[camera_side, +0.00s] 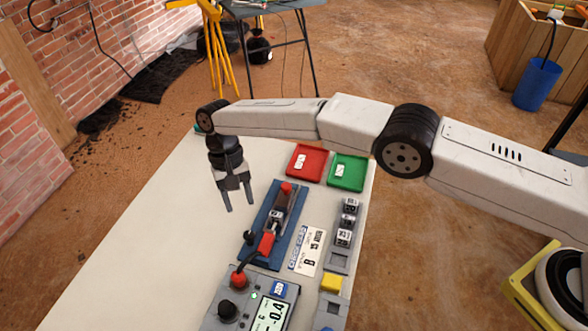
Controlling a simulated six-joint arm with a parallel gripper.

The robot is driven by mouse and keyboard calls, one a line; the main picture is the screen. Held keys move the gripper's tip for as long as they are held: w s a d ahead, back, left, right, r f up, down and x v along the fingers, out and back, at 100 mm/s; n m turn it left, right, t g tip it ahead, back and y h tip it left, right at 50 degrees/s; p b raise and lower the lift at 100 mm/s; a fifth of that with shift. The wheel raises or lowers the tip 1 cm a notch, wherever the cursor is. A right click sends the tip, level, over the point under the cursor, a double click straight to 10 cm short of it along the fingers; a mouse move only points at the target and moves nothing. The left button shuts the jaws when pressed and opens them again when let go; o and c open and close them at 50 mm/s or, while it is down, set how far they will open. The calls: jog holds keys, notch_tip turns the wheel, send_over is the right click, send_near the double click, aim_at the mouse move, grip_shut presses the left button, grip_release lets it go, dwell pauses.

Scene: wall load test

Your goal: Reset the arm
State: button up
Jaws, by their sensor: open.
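My gripper (238,201) hangs from the end of my arm at the left middle of the view. Its two fingers point down and stand apart, with nothing between them. It is above the pale table (150,230), to the left of a blue test fixture (262,222). The fixture carries a red-tipped part and a red handle (267,243). The gripper appears apart from the fixture.
A red tray (306,162) and a green tray (348,172) sit at the table's far end, under my arm. Small marked blocks (347,220), a printed card (307,250) and a grey meter (250,304) stand right and near. The table's left side is clear.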

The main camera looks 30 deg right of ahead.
jog(key=shift+d, duration=0.1)
jog(key=d+r+t, duration=0.2)
jog(key=d+r, duration=0.2)
jog(key=d, duration=0.6)
jog(key=d+r+t, duration=0.2)
jog(key=d+r, duration=0.3)
jog(key=d, duration=0.5)
jog(key=s+d+t, duration=0.3)
jog(key=s+d, duration=1.3)
jog(key=s, duration=0.3)
jog(key=shift+s+r+n, duration=0.3)
jog(key=shift+r, duration=0.15)
